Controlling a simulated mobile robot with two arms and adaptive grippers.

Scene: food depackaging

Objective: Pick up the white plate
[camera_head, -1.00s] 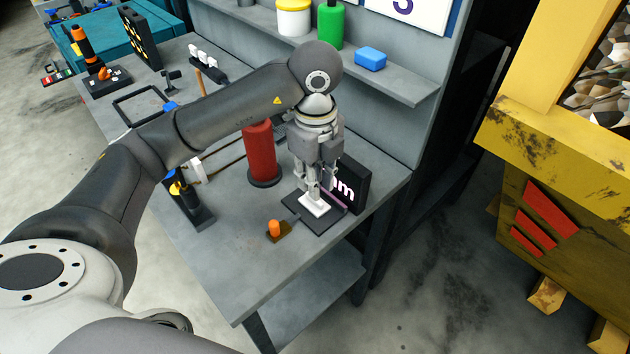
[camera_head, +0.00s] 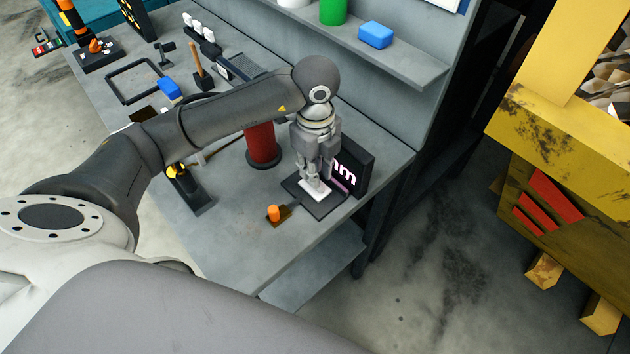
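The small white plate (camera_head: 318,193) lies on a dark square base on the grey workbench, in front of a dark box with white letters. My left gripper (camera_head: 314,182) points straight down over the plate, with its fingertips at or just above it. The fingers cover part of the plate. I cannot tell whether they touch it or how far apart they are. My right gripper is not in view.
A red cylinder (camera_head: 262,146) stands left of the gripper. The dark lettered box (camera_head: 357,172) stands close on its right. An orange-topped piece (camera_head: 274,212) lies in front on the left. The bench front (camera_head: 235,240) is clear.

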